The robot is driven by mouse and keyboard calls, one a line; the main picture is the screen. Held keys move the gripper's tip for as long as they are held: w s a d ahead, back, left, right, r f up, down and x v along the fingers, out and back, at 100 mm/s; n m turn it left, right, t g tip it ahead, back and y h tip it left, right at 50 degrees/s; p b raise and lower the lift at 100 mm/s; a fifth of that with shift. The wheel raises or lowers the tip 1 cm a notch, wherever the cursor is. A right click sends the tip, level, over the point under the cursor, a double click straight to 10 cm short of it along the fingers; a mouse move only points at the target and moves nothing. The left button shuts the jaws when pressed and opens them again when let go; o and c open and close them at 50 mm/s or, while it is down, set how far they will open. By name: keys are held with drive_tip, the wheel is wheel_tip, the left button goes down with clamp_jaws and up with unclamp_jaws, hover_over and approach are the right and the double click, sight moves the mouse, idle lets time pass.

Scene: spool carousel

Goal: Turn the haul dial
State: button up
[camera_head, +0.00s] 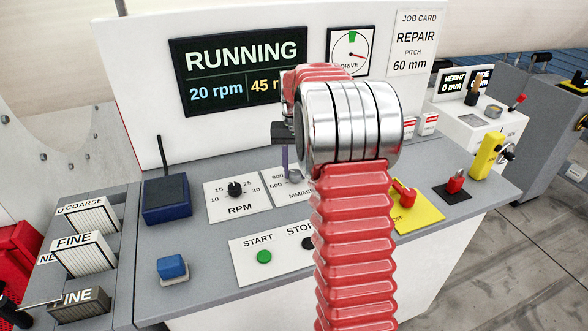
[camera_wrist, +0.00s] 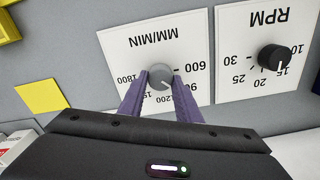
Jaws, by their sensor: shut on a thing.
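The haul dial (camera_wrist: 161,76) is a small grey knob on a white MM/MIN plate (camera_wrist: 138,45), which appears upside down in the wrist view. My gripper (camera_wrist: 161,86) has its two purple fingers on either side of the knob and is shut on it. In the head view the haul plate (camera_head: 267,190) is partly hidden behind my red arm, and my gripper (camera_head: 286,160) reaches down to it. The knob's pointer cannot be made out clearly. The display (camera_head: 240,70) reads RUNNING, 20 rpm and 45, with the rest hidden.
The black RPM dial (camera_head: 235,188) stands just left of the haul plate. The green START button (camera_head: 264,257) and the partly hidden STOP button (camera_head: 308,243) are in front. A blue radio (camera_head: 167,199) stands at left. A red switch (camera_head: 404,192) sits on a yellow plate at right. The job card (camera_head: 415,42) reads REPAIR, pitch 60 mm.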

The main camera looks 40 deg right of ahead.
sight(294, 171)
drive_tip(key=o, duration=1.1)
drive_tip(key=shift+c, duration=0.2)
drive_tip(key=shift+r, duration=0.1)
wheel_tip(294, 171, up, 14)
drive_tip(key=shift+f, duration=0.2)
drive_tip(key=shift+w, duration=0.1)
